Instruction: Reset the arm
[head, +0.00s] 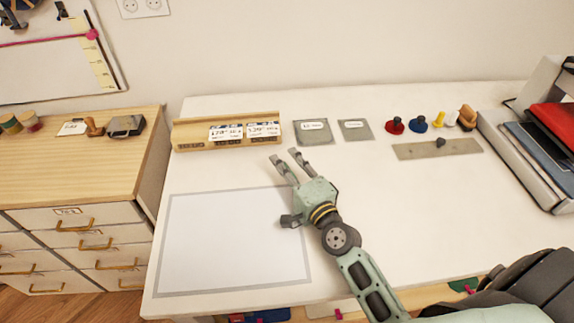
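My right gripper (284,160) is over the white table (370,230), its arm coming in from the lower right. Its two fingers are spread apart, with nothing between them. The fingertips point toward the back, just in front of the wooden card holder (190,135) with white labels. They appear apart from it. The wrist is by the right edge of a grey-bordered white sheet (230,245). My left gripper is not in the head view.
Grey plates (313,132), red (395,126) and blue (418,124) stamps and a flat strip (437,149) lie at the back. A tray unit (540,165) stands at the right. A drawer cabinet (85,170) stands at the left. The table's front middle is mostly clear.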

